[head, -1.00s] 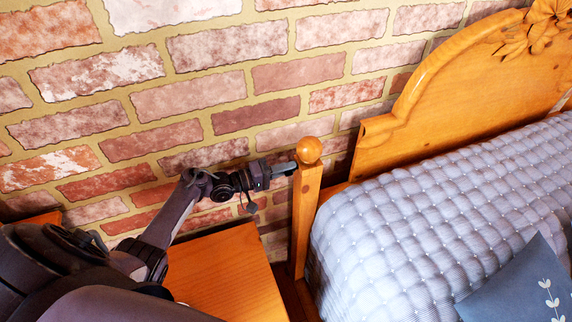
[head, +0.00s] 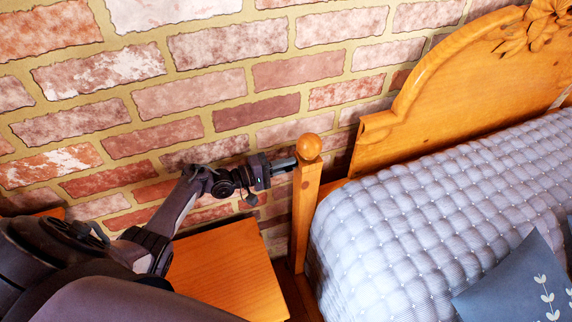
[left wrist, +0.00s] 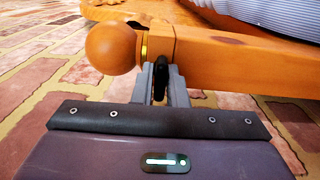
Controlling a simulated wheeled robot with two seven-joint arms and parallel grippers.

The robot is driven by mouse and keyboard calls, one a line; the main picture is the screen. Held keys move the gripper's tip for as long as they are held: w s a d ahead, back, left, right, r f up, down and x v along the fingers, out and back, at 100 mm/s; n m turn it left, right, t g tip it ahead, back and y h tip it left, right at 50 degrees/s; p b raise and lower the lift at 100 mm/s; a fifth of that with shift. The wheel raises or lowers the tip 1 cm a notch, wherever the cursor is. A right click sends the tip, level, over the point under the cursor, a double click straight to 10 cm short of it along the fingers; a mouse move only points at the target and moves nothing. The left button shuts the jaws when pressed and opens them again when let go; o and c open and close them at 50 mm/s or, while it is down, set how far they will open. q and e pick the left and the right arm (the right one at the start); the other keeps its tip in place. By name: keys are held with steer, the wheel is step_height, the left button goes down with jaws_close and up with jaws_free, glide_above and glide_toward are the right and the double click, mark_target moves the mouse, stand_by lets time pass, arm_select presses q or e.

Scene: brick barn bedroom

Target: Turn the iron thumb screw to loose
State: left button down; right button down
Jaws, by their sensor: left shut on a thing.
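The iron thumb screw (left wrist: 161,75) is a small dark piece at the side of the wooden bedpost, seen between my fingers in the left wrist view. The bedpost (head: 304,205) is orange wood with a round ball on top and a thin brass-coloured band below the ball. My left gripper (head: 284,164) reaches in from the left to just under the ball. It also shows in the left wrist view (left wrist: 161,84), where its grey fingers are shut on the screw and hide part of it. The screw itself cannot be made out in the head view. My right gripper is not in view.
A wooden bedside table (head: 225,270) stands below my left arm. The brick wall (head: 200,100) is close behind the arm. The carved headboard (head: 450,85) and the bed with a grey-blue quilt (head: 420,210) and a dark cushion (head: 510,285) fill the right.

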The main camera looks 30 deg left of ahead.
arm_select(q)
steer(key=c, duration=1.5)
jaws_free()
steer(key=v, duration=0.8)
steer(key=shift+b, duration=0.4)
steer(key=shift+w, duration=0.1)
